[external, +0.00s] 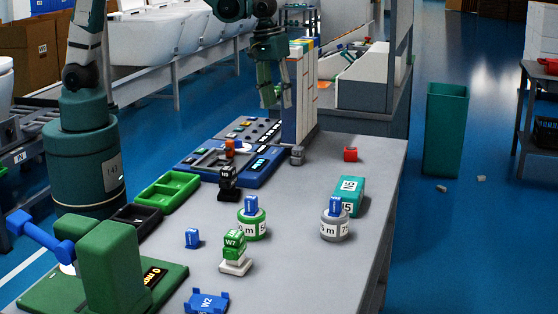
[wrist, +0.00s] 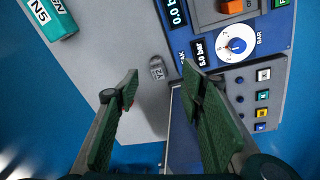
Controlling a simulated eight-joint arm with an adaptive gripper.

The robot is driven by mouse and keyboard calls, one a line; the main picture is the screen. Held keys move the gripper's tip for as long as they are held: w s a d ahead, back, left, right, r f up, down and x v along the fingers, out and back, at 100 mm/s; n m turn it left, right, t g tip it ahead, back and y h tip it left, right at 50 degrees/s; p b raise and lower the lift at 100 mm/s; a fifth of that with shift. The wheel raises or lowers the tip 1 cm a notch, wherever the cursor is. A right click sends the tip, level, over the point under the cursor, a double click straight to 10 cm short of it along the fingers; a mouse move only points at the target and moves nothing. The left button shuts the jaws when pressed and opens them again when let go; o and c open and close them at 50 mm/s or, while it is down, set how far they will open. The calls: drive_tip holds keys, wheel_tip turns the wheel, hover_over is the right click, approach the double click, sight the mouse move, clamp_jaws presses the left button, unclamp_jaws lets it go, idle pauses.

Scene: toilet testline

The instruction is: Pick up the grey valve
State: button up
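A small grey valve (external: 297,155) stands on the grey table beside the blue test panel, near the foot of the tall white binders. It also shows in the wrist view (wrist: 157,72), upper middle, with a dark marking that I cannot read surely. My gripper (external: 277,94) is above the far part of the table, higher than the valve and apart from it. In the wrist view my gripper (wrist: 160,80) has its two green-padded fingers wide apart, with nothing between them. The valve appears beyond the fingertips, between them.
The blue panel (external: 235,172) with dials and buttons lies left of the valve. Binders (external: 299,95) stand close behind it.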

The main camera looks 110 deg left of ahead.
sight(298, 148)
drive_tip(key=w+a+f+n, duration=0.1)
drive_tip(key=a+f, duration=0.1)
drive_tip(key=f, duration=0.2)
drive_tip(key=w+a+f+n+g, duration=0.1)
drive_tip(key=w+a+f, duration=0.1)
drive_tip(key=f, duration=0.1)
drive_tip(key=w+a+f+n, duration=0.2)
drive_tip(key=f, duration=0.2)
drive_tip(key=shift+w+f+g, duration=0.1)
drive_tip(key=shift+f+g, duration=0.2)
drive_tip(key=shift+f, duration=0.05)
drive_tip(key=shift+f, duration=0.1)
drive_tip(key=shift+f, duration=1.25)
drive_tip(key=shift+f+b, duration=0.6)
drive_tip(key=shift+f, duration=2)
drive_tip(key=shift+c, duration=0.5)
drive_tip(key=c, duration=1)
